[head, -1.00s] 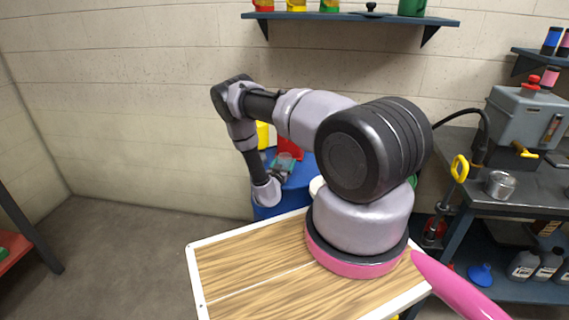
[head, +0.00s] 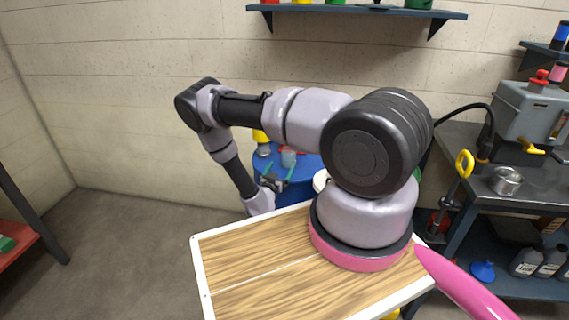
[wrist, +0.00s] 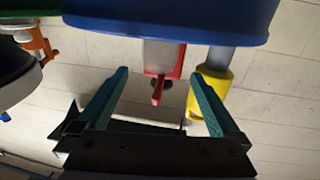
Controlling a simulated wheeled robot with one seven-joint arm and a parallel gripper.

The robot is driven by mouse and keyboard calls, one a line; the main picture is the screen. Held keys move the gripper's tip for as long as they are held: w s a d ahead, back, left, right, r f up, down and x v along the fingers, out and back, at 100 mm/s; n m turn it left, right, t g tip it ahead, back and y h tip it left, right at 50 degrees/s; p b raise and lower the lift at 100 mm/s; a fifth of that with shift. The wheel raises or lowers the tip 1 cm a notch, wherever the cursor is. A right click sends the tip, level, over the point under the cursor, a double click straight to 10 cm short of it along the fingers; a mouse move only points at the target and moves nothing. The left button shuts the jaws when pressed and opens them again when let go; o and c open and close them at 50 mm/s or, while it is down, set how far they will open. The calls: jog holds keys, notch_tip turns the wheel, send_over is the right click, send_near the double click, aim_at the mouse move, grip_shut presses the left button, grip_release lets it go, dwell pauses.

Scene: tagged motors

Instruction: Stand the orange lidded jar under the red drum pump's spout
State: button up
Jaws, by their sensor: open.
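A blue drum (head: 300,170) stands behind my wooden deck and fills the top of the wrist view (wrist: 190,12), which looks inverted. The red pump (wrist: 162,62), with a grey body and a red spout, is at the drum. In the wrist view it lies between and beyond my fingers, apart from them. In the head view my arm partly covers the drum and pump area. My gripper (wrist: 160,78) is open and empty; it also shows small at the drum's front left in the head view (head: 268,182). I cannot identify the orange lidded jar.
A yellow pump (wrist: 212,88) stands beside the red one, close to a finger. An orange fitting (wrist: 40,42) is at the wrist view's left. A wall shelf (head: 360,14) hangs above. A workbench (head: 515,200) with a grey machine stands right.

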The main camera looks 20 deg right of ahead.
jog(key=w+a+r+m+g+y, duration=0.1)
jog(key=w+a+r+m+y, duration=0.15)
jog(key=r, duration=0.45)
jog(key=w+a+r+m+g+y, duration=0.1)
jog(key=w+a+r+g, duration=0.1)
jog(key=w+r, duration=0.3)
jog(key=w+a+r+m+g+y, duration=0.1)
jog(key=w+a+r+y, duration=0.1)
jog(key=r, duration=0.6)
jog(key=s+a+r+n+y, duration=0.1)
jog(key=s+a+r+y, duration=0.15)
jog(key=r, duration=0.75)
jog(key=s+a+r+n+y, duration=0.1)
jog(key=s+a+r+y, duration=0.15)
jog(key=r, duration=0.65)
jog(key=s+a+r+n+y, duration=0.1)
jog(key=s+r+n+y, duration=0.2)
jog(key=s+r, duration=0.95)
jog(key=s+r+n+g, duration=0.1)
jog(key=s+r+n, duration=0.1)
jog(key=s, duration=0.8)
jog(key=s+d+r+n+g, duration=0.1)
jog(key=s+r, duration=0.2)
jog(key=s, duration=0.8)
jog(key=shift+n, duration=0.35)
